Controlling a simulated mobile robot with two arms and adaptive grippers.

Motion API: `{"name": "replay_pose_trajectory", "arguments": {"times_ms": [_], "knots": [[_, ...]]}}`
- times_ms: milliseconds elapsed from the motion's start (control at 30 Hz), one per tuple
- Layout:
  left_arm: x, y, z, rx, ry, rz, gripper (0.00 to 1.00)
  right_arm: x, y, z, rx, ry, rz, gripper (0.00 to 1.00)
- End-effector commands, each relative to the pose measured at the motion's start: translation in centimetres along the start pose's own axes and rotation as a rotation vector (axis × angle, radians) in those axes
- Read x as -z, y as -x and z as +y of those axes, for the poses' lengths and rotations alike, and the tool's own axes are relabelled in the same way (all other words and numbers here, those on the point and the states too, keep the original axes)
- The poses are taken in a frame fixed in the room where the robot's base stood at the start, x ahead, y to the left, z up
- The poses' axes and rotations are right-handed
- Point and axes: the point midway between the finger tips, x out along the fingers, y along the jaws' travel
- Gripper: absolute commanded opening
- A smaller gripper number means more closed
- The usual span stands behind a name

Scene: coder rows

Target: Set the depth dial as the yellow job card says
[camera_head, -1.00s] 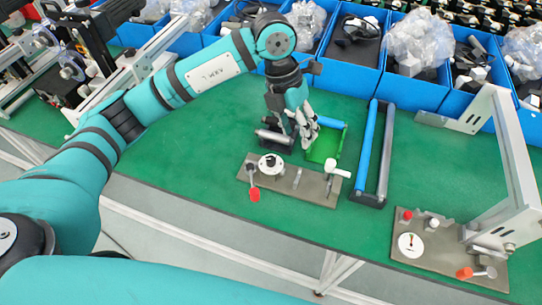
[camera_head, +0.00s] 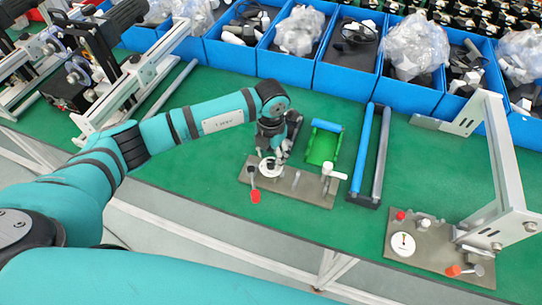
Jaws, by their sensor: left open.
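A grey plate (camera_head: 310,187) on the green bench carries a round white dial (camera_head: 264,172), a lever with a red knob (camera_head: 255,197) and a white-handled post (camera_head: 328,170). My left gripper (camera_head: 274,161) is open just above this dial, pointing down, and hides part of it. I cannot tell whether the fingers touch the dial. A second grey plate at the right has another white dial (camera_head: 403,244) with a dark pointer. I cannot tell which is the depth dial. I make out no yellow job card. My right gripper is not in view.
A green tray (camera_head: 322,147) and a frame with blue and grey rollers (camera_head: 364,155) lie behind the left plate. A metal bracket (camera_head: 506,180) rises over the right plate. Blue bins (camera_head: 348,78) line the back. Bench between the plates is clear.

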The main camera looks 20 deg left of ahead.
Motion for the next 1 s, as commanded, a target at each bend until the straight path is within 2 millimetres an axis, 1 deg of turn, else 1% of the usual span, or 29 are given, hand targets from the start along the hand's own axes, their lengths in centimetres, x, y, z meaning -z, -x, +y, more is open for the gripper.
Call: {"name": "replay_pose_trajectory", "arguments": {"times_ms": [33,100,200,333,567,900,933,1000], "knots": [[0.1,-0.6,0.0,0.001,0.002,0.004,0.48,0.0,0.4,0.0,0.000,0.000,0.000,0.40],[0.0,-1.5,0.0,0.001,0.002,0.003,0.48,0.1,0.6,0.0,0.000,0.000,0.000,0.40],[0.0,-2.4,-0.1,0.001,0.000,0.001,0.48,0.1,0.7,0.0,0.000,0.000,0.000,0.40],[0.0,-2.9,0.0,0.001,0.000,0.001,0.48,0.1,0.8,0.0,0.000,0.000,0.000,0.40],[0.0,-3.0,0.0,0.001,0.000,0.000,0.48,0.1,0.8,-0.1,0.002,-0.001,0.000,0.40],[0.0,-2.9,0.0,0.001,0.000,0.000,0.04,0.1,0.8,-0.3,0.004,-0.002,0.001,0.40],[0.0,-2.9,0.0,0.001,0.000,0.000,0.00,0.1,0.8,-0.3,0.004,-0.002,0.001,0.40],[0.0,-2.9,0.0,0.001,0.000,0.000,0.00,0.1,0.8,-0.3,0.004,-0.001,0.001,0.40]]}}
